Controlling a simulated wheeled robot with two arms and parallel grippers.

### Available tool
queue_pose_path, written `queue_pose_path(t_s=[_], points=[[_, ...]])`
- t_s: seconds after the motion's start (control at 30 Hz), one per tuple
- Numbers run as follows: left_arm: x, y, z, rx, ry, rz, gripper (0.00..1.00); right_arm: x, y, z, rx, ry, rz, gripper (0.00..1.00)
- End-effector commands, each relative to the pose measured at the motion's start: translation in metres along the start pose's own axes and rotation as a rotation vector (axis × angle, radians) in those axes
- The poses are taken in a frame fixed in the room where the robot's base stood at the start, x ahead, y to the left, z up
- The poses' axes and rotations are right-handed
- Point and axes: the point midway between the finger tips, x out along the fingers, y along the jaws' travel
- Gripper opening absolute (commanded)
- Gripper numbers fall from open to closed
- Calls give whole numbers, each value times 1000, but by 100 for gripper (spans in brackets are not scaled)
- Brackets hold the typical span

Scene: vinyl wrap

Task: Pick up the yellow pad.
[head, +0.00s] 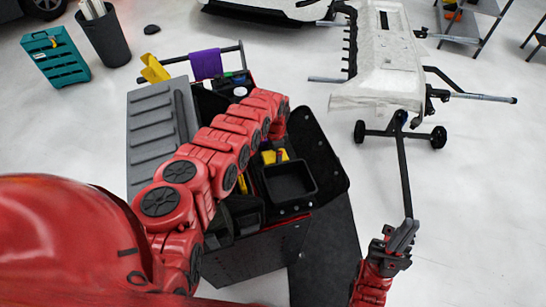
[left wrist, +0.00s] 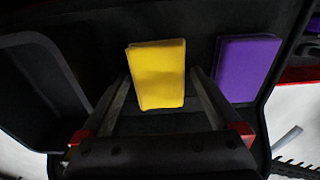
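The yellow pad (left wrist: 157,75) stands in a dark compartment of the tool cart, in the left wrist view. My left gripper (left wrist: 160,78) is open, with one finger on each side of the pad near its edges. I cannot tell whether the fingers touch it. In the head view my left arm reaches over the cart and hides most of this gripper. A small yellow patch (head: 268,157) shows beside a black tray there; I cannot tell if it is the pad. My right gripper (head: 402,236) is away from the cart at lower right; its finger gap is unclear.
A purple pad (left wrist: 246,68) stands just right of the yellow pad. A black tray (head: 290,182) lies close by in the cart. A purple cloth (head: 205,64) hangs on the cart's rail, with a yellow item (head: 154,69) beside it. A white panel on a wheeled stand (head: 385,60) is at right.

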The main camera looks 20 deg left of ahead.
Motion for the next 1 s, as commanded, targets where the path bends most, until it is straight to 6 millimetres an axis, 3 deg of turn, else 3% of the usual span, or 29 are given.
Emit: queue_pose_path(t_s=[0.03, 0.37, 0.77, 1.0], points=[[0, 0, 0, 0, 0, 0, 87, 0, 0, 0, 0, 0, 0, 0], [0, 0, 0, 0, 1, 0, 28, 0, 0, 0, 0, 0, 0, 0], [-5, -1, -2, 0, 4, -1, 27, 0, 0, 0, 0, 0, 0, 0], [-25, 0, 1, 2, -2, 1, 27, 2, 0, 0, 0, 0, 0, 0]])
